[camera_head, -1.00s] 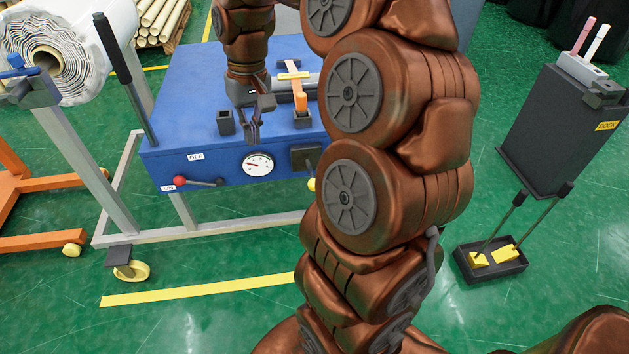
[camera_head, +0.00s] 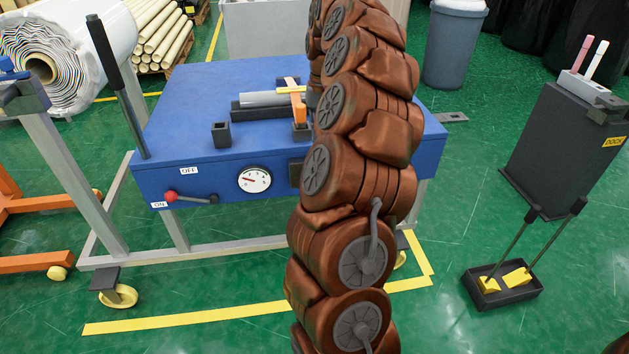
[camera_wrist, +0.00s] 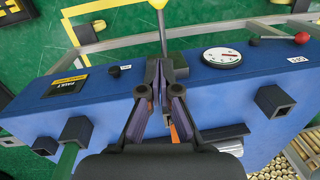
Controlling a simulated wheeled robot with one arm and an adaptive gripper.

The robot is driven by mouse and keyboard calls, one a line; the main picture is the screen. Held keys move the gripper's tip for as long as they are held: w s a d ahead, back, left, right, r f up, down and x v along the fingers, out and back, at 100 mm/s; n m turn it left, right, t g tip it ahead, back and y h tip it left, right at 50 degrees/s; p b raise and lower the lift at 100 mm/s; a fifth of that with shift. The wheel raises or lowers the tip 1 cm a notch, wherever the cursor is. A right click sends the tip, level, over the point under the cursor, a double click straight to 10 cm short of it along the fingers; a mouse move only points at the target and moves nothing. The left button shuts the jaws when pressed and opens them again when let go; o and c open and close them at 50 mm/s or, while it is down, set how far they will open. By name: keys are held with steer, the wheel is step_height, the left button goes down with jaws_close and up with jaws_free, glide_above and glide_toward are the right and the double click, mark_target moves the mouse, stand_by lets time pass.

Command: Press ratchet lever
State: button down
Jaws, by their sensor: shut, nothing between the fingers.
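My gripper (camera_wrist: 158,88) shows in the wrist view, its fingers together and empty, above the front part of the blue bench (camera_wrist: 85,105). In the head view it is hidden behind my arm. An orange lever (camera_head: 299,108) lies on top of the bench beside a grey bar; I cannot tell for certain that it is the ratchet lever. A bit of orange (camera_wrist: 175,133) shows beneath my fingers in the wrist view. A yellow-tipped lever (camera_wrist: 162,28) sticks out from the front panel, beyond my fingertips; my arm hides it in the head view.
A tall black-handled lever (camera_head: 112,75) stands at the bench's left. The red-knobbed lever (camera_head: 190,198) and the gauge (camera_head: 254,179) are on the front. A dark tray (camera_head: 502,287) with two handled tools is on the floor at right.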

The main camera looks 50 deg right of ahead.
steer(key=shift+f, duration=0.1)
steer(key=shift+s+a+f+b, duration=0.3)
steer(key=shift+a+f, duration=0.25)
steer(key=shift+f, duration=1.5)
steer(key=shift+s+a+f+b, duration=0.3)
steer(key=shift+a+f, duration=0.2)
steer(key=shift+f, duration=1.6)
steer(key=shift+s+a+f+b, duration=0.3)
steer(key=shift+a+f, duration=0.25)
steer(key=shift+f, duration=1.5)
steer(key=shift+f, duration=0.1)
